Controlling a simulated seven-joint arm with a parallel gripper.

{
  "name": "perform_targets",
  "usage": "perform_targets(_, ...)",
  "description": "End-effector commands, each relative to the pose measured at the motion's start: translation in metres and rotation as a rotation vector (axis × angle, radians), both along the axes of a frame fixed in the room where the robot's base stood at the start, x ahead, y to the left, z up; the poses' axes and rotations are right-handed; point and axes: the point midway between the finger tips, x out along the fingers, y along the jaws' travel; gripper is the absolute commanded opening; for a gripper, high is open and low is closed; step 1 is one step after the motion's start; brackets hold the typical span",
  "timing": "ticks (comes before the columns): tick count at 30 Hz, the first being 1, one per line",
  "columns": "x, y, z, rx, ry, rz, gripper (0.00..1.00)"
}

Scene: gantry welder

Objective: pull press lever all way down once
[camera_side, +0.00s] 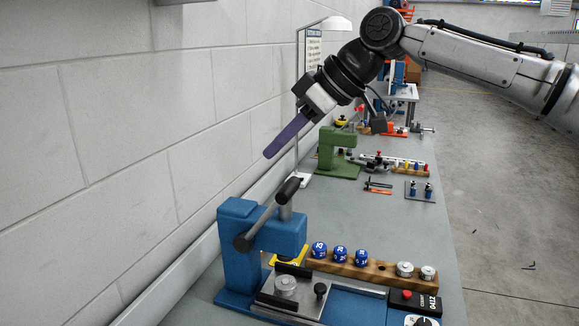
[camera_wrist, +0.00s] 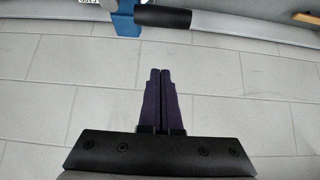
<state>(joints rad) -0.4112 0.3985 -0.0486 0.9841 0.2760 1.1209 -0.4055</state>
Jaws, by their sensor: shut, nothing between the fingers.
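The blue arbor press (camera_side: 238,262) stands at the near end of the bench, against the wall. Its lever (camera_side: 262,220) is a grey rod rising to the upper right from a dark hub, with a black grip (camera_side: 288,190) at its top end. The grip also shows at the top of the wrist view (camera_wrist: 162,17), in front of a blue part of the press (camera_wrist: 124,22). My gripper (camera_side: 271,154) has purple fingers, shut and empty. It points down and left, above and slightly left of the grip, apart from it. In the wrist view the fingers (camera_wrist: 160,72) lie together.
A wooden rack (camera_side: 345,268) with blue knobs and metal discs lies right of the press. A black counter box (camera_side: 415,301) sits at the front. A green press (camera_side: 337,152) and lamp pole stand farther back. The white block wall (camera_side: 120,130) is close on the left.

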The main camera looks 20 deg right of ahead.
Motion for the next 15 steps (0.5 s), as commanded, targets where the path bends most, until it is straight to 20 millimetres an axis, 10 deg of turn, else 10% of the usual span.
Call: perform_targets(15,-0.012,-0.012,-0.037,0.001,-0.001,0.000,0.00)
